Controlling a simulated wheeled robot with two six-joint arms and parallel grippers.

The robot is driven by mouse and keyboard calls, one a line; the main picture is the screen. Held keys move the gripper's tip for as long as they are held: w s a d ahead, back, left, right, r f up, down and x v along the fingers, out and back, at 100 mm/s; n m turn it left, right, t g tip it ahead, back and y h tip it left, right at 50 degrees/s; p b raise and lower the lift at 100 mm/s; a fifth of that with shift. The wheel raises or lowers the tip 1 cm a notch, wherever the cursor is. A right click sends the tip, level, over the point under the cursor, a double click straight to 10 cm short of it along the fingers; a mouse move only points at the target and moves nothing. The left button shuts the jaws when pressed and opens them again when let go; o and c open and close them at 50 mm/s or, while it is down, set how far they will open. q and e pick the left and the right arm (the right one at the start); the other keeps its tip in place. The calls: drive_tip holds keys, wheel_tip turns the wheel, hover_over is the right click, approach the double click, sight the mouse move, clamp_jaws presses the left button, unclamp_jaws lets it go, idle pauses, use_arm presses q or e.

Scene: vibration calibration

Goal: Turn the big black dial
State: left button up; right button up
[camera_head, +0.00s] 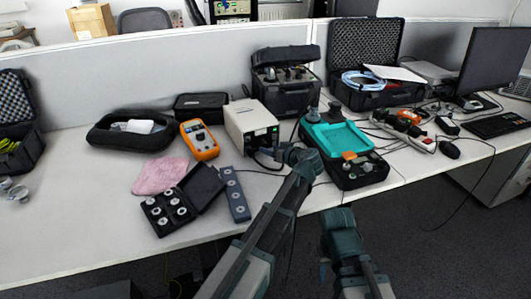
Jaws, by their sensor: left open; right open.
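A black device with a teal top (335,139) stands on the table right of centre. A dark, round, knob-like part (335,112) shows at its back edge; I cannot tell for sure whether it is the big black dial. An orange multimeter (199,140) with a small round dial lies further left. My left gripper (298,152) is open, close to the left side of the teal-topped device; contact cannot be told. My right gripper (338,214) is open and empty, in front of the table edge and below the device.
A beige box instrument (250,127) stands left of the device. An open case of metal weights (172,211), a pink cloth (160,175) and a black pouch (131,131) lie left. A power strip (408,132), cables and a monitor (493,62) crowd the right. The front left tabletop is clear.

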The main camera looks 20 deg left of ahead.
sight(262, 145)
use_arm(q)
drive_tip(key=shift+b+x, duration=0.55)
drive_tip(key=shift+x, duration=1.5)
clamp_jaws()
